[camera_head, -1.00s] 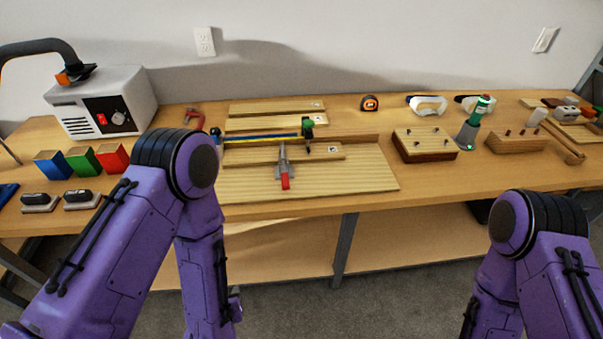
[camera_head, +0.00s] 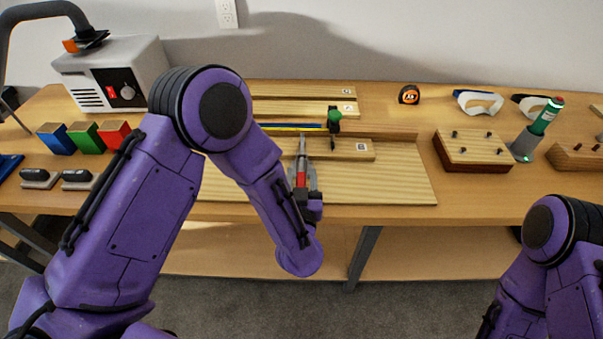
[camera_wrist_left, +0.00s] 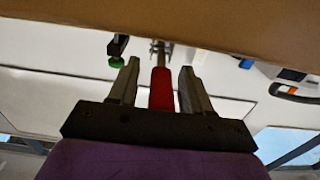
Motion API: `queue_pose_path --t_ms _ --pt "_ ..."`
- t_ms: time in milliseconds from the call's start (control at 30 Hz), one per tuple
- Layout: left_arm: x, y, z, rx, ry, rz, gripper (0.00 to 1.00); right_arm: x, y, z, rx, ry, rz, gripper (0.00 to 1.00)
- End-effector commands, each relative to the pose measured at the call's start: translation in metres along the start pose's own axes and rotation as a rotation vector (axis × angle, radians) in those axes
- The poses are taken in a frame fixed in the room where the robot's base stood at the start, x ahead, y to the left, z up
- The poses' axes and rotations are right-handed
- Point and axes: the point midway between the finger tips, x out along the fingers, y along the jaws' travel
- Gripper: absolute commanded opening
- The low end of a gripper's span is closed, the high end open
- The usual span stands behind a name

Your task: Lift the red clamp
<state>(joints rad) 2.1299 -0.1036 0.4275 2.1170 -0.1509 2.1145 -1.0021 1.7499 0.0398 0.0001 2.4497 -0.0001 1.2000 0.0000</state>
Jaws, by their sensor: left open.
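The red clamp (camera_head: 301,172) lies on the wooden boards at the middle of the bench, its grey bar pointing to the back and its red handle to the front. My left gripper (camera_head: 304,185) is at the handle, at the front of the boards. In the left wrist view the red handle (camera_wrist_left: 161,88) stands between the two open fingers of the gripper (camera_wrist_left: 161,85), with a gap visible on each side. The far end of the clamp is partly out of sight there. My right arm shows at the lower right of the head view, but its gripper does not.
Colored boxes (camera_head: 85,136) and a grey machine (camera_head: 113,75) are at the left.

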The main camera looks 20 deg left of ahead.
Motion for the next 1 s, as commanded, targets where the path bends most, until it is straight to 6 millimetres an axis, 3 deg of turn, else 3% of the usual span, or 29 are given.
queue_pose_path --t_ms 333,467,500,1000 --pt "0.0073 -0.0004 0.0005 0.002 -0.001 0.0 0.46 -0.001 0.0002 -0.0003 0.0 0.0 0.0 0.0" --pt "0.0071 -0.0003 0.0005 0.001 -0.001 0.001 0.03 -0.001 0.0002 -0.0003 0.0 0.0 0.0 0.0" --pt "0.0071 -0.0003 0.0005 0.001 -0.001 0.001 0.0 -0.001 0.0002 -0.0003 0.0 0.0 0.0 0.0" --pt "0.008 0.0004 -0.002 -0.002 0.004 0.001 0.0 -0.0018 0.0003 -0.0007 0.0 0.0 0.0 0.0"
